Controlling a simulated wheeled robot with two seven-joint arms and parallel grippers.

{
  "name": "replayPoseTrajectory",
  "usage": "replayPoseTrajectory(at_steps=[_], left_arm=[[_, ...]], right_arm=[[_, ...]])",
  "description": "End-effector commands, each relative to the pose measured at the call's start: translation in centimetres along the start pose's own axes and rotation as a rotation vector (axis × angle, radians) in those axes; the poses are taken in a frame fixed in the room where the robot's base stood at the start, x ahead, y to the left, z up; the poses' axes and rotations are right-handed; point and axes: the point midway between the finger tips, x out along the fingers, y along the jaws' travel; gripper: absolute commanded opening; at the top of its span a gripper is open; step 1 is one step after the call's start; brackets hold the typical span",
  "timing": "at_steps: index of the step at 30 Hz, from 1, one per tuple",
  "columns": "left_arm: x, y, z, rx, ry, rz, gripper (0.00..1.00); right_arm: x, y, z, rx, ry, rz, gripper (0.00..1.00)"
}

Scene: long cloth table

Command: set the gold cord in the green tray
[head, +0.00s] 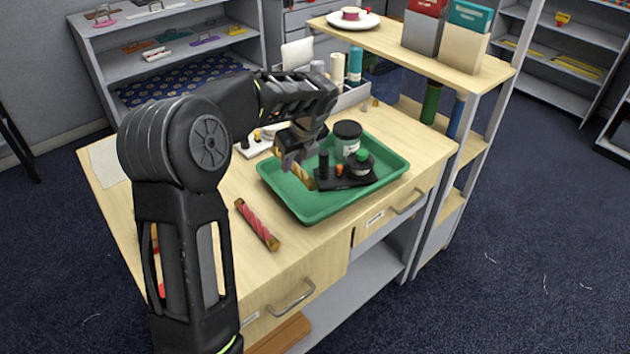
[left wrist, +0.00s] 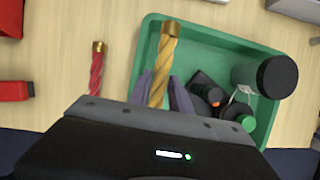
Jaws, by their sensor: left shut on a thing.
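The gold cord (left wrist: 165,62) is a twisted gold roll with a metal-coloured end cap. My left gripper (left wrist: 168,92) is shut on it, and the cord lies over the left part of the green tray (left wrist: 146,60) in the left wrist view. In the head view my left gripper (head: 294,158) is over the tray's back left side, and part of the gold cord (head: 302,177) shows below it. The green tray (head: 310,211) sits on the wooden desk top. I cannot tell whether the cord touches the tray. My right gripper is not in view.
The tray holds a dark jar (head: 347,138) and a black stand (head: 345,181) with small bottles. A red cord (head: 257,224) lies on the desk left of the tray. A wooden shelf (head: 430,50) stands behind on the right.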

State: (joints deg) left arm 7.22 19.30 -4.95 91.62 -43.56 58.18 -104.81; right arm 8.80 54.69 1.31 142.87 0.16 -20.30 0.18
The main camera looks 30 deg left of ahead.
Motion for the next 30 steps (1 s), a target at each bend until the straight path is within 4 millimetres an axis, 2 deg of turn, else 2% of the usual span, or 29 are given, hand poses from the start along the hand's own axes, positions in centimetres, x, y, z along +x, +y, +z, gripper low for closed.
replayPoseTrajectory(at_steps=[3,7,19,27,30], left_arm=[[2.1,0.1,-0.9,0.003,0.002,0.004,0.0],[3.9,0.1,-1.6,0.002,0.002,0.002,0.0],[4.7,0.0,-1.9,0.0,0.0,0.001,0.0],[7.6,0.0,-3.2,0.002,0.001,0.001,0.0],[7.9,0.0,-3.2,0.0,0.0,0.0,0.0]], right_arm=[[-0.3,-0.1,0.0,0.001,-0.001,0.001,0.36],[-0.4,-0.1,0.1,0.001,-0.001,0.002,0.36],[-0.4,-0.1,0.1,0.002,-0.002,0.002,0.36],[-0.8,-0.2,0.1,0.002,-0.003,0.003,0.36],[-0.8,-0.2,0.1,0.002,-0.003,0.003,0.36]])
